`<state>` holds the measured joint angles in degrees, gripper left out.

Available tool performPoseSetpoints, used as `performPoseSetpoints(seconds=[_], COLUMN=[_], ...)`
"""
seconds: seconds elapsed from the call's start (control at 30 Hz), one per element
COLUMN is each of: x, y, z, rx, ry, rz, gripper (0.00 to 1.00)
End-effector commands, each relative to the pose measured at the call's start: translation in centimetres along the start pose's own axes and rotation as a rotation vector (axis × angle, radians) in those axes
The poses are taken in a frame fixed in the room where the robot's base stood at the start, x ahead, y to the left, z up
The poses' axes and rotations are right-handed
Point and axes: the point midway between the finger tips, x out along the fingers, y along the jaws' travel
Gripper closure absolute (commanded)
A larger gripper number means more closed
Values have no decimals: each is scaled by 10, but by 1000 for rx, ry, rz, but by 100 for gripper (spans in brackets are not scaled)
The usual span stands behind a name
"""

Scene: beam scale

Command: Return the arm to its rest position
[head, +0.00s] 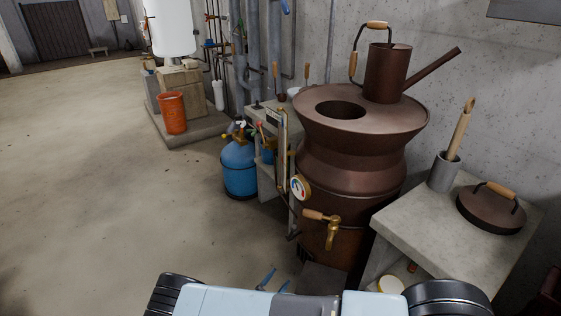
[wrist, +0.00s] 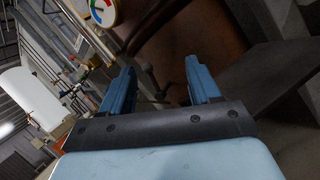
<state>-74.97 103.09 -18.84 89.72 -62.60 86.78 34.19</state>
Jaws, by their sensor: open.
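My gripper (wrist: 158,75) shows in the wrist view with its two blue fingers apart and nothing between them. The copper-brown boiler (wrist: 205,42) and a round gauge (wrist: 102,10) lie beyond the fingers there. In the head view, blue fingertips of my gripper (head: 266,278) show low in the picture, just above my body, in front of and below the boiler (head: 350,165). I see no contact between the fingers and the boiler.
The boiler's brass tap (head: 331,232) and gauge (head: 300,187) stick out towards me. A stone table (head: 425,226) stands right, bearing a lid (head: 491,207) and a metal cup (head: 443,172). A blue gas bottle (head: 239,167) stands left of the boiler. The floor at left is clear.

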Motion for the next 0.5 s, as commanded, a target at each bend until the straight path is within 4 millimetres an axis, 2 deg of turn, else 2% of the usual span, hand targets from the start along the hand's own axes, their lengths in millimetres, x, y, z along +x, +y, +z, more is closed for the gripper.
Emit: performPoseSetpoints(seconds=[0.27, 0.5], x=[25, 59], y=[36, 69], z=[29, 67], rx=[21, 50], ry=[-17, -27], rz=[-200, -432], gripper=[38, 38])
